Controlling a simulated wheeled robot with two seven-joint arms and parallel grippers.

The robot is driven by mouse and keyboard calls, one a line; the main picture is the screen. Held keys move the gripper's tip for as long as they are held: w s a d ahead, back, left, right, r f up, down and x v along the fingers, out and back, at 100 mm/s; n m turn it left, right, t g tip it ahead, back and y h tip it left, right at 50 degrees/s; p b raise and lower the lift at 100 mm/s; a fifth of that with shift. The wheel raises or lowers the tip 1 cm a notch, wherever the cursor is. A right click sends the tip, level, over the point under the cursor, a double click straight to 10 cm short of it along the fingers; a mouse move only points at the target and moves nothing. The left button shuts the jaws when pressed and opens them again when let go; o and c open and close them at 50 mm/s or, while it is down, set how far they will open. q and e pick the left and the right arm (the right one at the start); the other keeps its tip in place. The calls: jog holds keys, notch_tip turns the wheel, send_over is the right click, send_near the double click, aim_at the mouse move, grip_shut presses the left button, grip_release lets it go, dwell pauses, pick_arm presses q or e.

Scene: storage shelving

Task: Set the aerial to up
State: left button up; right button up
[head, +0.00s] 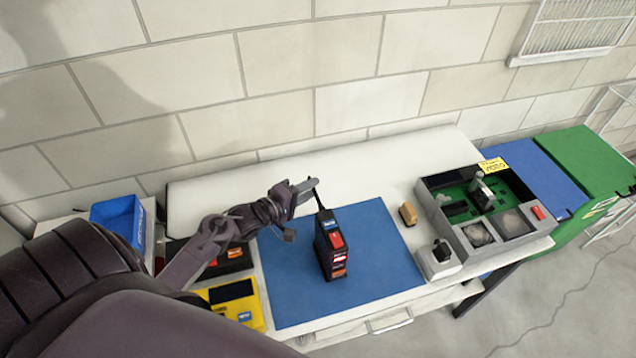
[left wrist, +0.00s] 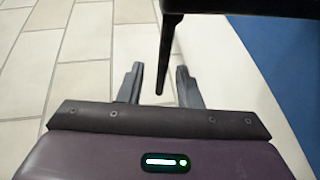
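A black handheld radio (head: 331,250) with red and orange parts stands upright on the blue mat (head: 385,235). Its thin dark aerial (head: 319,200) rises from the top and leans a little left in the head view. My left gripper (head: 311,184) is at the aerial's upper end, above the radio. In the left wrist view, the fingers of my left gripper (left wrist: 158,75) are apart. The dark aerial (left wrist: 164,55) reaches down between them, with a gap on each side; I cannot tell whether it touches either finger. My right gripper is not in view.
A grey workstation box (head: 450,215) with a green board stands right of the mat, beside a small joystick box (head: 438,258) and a tan block (head: 408,213). A yellow case (head: 235,305) and blue bin (head: 118,220) are at left. White wall behind.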

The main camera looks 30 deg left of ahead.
pick_arm(q)
jog(key=x, duration=0.3)
jog(key=shift+w+f, duration=0.15)
jog(key=shift+w, duration=0.25)
grip_shut()
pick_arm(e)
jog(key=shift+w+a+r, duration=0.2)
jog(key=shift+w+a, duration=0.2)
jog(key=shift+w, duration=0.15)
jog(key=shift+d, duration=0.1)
